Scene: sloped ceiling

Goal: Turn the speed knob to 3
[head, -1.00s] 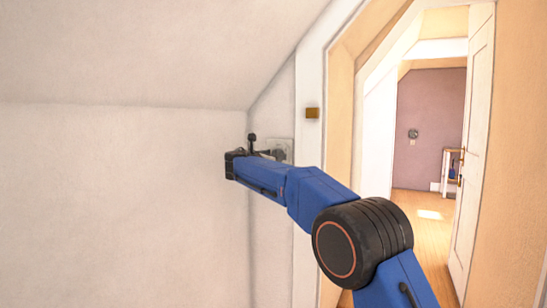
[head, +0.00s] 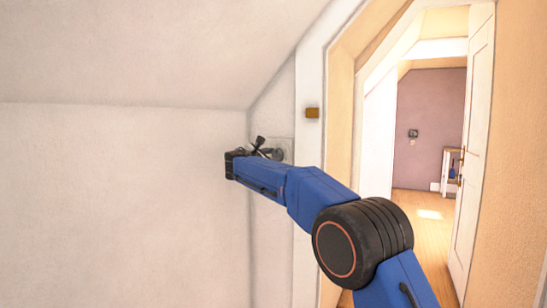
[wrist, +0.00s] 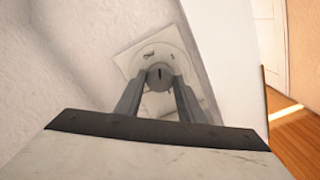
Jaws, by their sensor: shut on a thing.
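The speed knob (wrist: 159,75) is a small grey round knob with a dark pointer line, on a pale square wall plate (wrist: 134,57). In the wrist view the two grey fingers of my gripper (wrist: 158,88) stand on either side of the knob, shut on it. The pointer line looks nearly upright in that view. Dark marks on the plate are too small to read, and its lower part is partly hidden by the fingers. In the head view my gripper (head: 268,151) reaches the plate (head: 287,143) beside the door frame; the knob is mostly hidden there.
An open white door (head: 478,130) leads to another room. The wall to the left is bare, under a sloped ceiling.

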